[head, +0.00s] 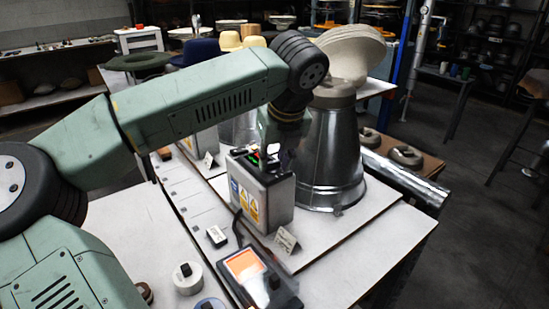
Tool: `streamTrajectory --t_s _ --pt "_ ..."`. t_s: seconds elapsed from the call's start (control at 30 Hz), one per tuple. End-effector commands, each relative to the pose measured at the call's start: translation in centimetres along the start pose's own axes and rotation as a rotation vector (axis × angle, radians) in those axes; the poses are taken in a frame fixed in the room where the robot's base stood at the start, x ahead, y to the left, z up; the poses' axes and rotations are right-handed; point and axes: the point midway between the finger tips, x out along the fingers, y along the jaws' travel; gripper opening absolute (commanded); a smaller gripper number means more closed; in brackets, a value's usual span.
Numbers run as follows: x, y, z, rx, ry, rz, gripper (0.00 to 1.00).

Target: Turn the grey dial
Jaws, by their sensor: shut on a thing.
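The control box (262,200) is a grey metal box with yellow warning labels and a dark top panel, standing on the bench in front of the metal cone. Red and green marks show on its top. My gripper (272,152) is low over the right part of that top, pointing down, with its jaws closed at the panel. The grey dial is hidden behind the gripper and the end of my arm, so its angle cannot be seen. The fingertips are small and dark here.
In front are a device with an orange screen (243,263), a white roll (187,279) and a small card (287,241). Bare bench lies at the front left.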

Motion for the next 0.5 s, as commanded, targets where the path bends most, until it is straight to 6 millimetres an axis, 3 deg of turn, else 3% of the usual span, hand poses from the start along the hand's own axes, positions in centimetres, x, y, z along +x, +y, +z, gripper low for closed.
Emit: streamTrajectory --t_s 0.5 --pt "0.31 0.35 -0.05 0.231 -0.001 -0.098 0.0"
